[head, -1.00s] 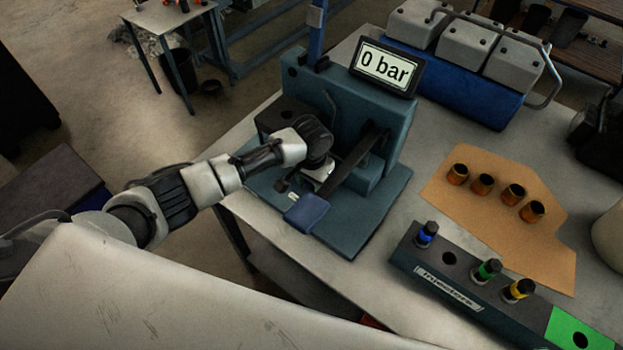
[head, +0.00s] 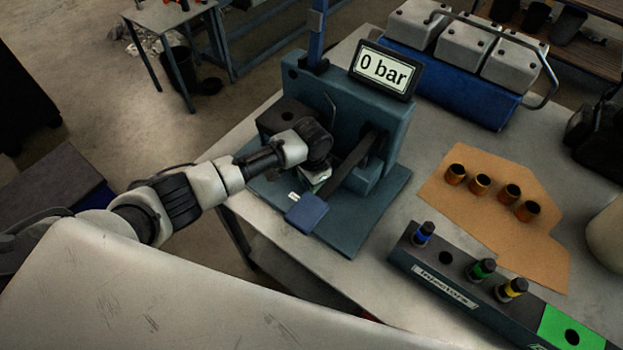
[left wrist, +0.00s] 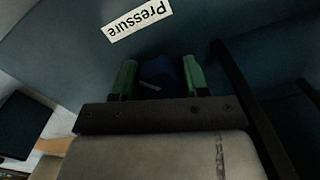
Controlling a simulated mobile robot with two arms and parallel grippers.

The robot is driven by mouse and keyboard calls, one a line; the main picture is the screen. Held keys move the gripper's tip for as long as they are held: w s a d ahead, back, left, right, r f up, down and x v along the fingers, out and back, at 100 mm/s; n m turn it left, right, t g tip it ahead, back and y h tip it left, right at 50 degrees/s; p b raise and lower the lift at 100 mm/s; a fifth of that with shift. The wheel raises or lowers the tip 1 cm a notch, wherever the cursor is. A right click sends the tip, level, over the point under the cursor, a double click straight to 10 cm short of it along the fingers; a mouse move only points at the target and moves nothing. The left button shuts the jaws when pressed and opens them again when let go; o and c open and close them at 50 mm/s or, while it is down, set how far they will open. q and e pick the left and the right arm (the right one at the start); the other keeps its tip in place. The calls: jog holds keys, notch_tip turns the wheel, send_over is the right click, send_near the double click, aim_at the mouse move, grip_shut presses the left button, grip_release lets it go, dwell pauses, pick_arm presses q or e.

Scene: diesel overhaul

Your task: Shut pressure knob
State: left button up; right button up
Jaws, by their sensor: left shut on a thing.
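The pressure knob (left wrist: 158,75) is a dark blue knob below the "Pressure" label (left wrist: 137,20), which reads upside down in the left wrist view. My left gripper (left wrist: 160,80) has its green fingers on both sides of the knob and is shut on it. In the head view my left gripper (head: 315,176) is at the front of the blue-green test stand (head: 345,112), and my wrist hides the knob. The display (head: 384,70) on top of the stand reads "0 bar". My right gripper is not in view.
A lever with a blue pad (head: 307,212) sticks out close to my left gripper. An injector rack (head: 440,282) and a brown mat (head: 450,205) with several copper-coloured cups lie to the right. A blue engine block (head: 450,85) stands behind.

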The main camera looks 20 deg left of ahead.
pick_arm(q)
jog(key=o, duration=0.9)
notch_tip(320, 180, up, 11)
jog(key=shift+f+b, duration=0.1)
jog(key=shift+b, duration=0.8)
